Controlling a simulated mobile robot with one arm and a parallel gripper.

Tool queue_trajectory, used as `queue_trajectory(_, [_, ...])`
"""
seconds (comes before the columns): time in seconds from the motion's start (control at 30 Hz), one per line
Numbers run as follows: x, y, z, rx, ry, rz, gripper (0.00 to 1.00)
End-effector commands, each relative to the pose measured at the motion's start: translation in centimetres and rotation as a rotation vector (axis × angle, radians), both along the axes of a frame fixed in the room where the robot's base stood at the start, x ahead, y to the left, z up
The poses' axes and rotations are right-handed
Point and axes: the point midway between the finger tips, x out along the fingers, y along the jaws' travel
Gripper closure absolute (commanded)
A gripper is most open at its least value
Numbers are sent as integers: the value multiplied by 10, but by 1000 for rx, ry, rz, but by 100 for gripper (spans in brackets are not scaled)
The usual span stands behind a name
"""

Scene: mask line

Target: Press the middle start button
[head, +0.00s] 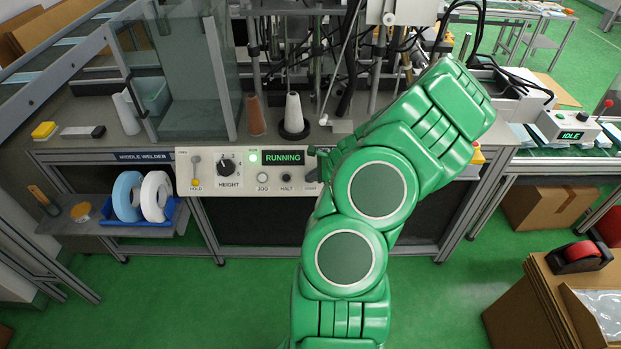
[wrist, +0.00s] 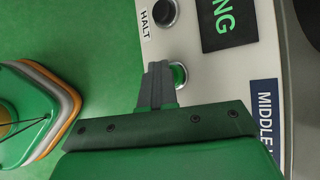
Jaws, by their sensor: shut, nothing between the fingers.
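The middle welder's panel (head: 222,185) reads RUNNING on its display (head: 284,158), with a lit green lamp (head: 252,157) beside it. A green button (wrist: 180,75) sits next to the HALT button (wrist: 164,12) in the wrist view, its own label hidden. My gripper (wrist: 158,70) is shut and empty, its fingertips at the green button and covering part of it. I cannot tell whether they touch it. In the head view my arm and gripper cover the right end of the panel, where this button sits.
The panel also has a HOLD lever (head: 196,170), a HEIGHT knob (head: 226,167) and a JOG button (head: 262,177). Another machine's box at right reads IDLE (head: 571,135). Cardboard boxes (head: 553,212) stand at right.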

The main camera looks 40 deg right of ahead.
Motion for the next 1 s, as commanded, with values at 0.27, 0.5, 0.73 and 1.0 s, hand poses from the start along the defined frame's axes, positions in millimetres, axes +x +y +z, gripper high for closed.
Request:
queue_trajectory(0.27, [-6, 4, 8, -3, -1, -2, 100])
queue_trajectory(0.5, [-9, 7, 10, -2, 0, -2, 100])
queue_trajectory(0.73, [-9, 7, 11, -1, 0, -1, 100])
queue_trajectory(1.0, [-17, 16, 20, 1, 0, 0, 100])
